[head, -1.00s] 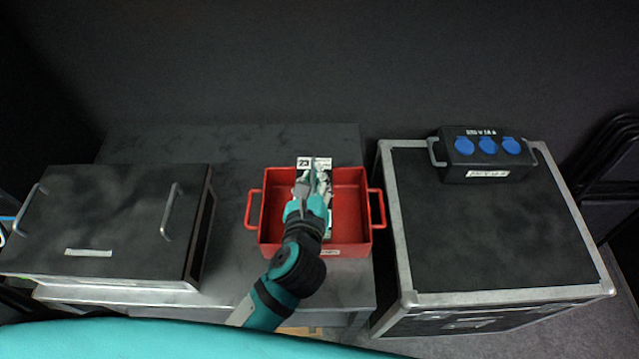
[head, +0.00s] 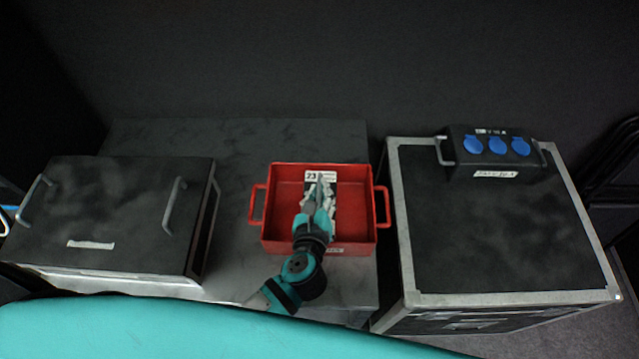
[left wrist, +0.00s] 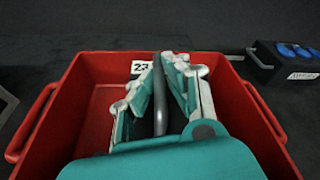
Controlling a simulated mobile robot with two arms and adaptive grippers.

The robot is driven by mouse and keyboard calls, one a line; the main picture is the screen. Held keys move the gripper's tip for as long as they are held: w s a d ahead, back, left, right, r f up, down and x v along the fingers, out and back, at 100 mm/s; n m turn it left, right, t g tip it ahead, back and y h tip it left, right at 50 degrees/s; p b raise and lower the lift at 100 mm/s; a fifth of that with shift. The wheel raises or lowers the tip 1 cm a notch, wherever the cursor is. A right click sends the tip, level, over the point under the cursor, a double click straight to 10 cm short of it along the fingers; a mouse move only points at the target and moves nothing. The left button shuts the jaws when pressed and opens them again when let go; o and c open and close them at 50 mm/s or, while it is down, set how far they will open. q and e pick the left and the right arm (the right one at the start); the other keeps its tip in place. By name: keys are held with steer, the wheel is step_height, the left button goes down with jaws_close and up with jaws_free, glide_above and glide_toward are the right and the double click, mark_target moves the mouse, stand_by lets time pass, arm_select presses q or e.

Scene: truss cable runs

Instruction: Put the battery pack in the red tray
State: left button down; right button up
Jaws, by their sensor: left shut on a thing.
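The red tray (head: 355,192) stands on a grey table in the middle of the head view, and its walls surround my gripper in the left wrist view (left wrist: 95,72). The battery pack (head: 322,176), dark with a white label marked 23, is inside the tray's outline. Its label also shows in the left wrist view (left wrist: 141,67). My left gripper (head: 319,192) is shut on the pack, at what looks like its grey handle (left wrist: 160,92). The gripper hides much of the pack, and I cannot tell whether it touches the tray floor. My right gripper is not in view.
A black case (head: 115,215) with metal handles lies left of the tray. A black flight case (head: 500,235) with metal edges stands to the right, bearing a power box (head: 490,150) with blue sockets. Bare table (head: 240,140) shows behind the tray.

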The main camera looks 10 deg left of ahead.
arm_select(q)
steer(key=shift+w, duration=0.1)
steer(key=c, duration=1.6)
jaws_free()
steer(key=shift+f, duration=0.2)
steer(key=shift+c, duration=0.2)
steer(key=shift+o, duration=1.4)
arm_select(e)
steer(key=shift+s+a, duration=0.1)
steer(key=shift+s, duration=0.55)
arm_select(q)
steer(key=shift+s, duration=0.25)
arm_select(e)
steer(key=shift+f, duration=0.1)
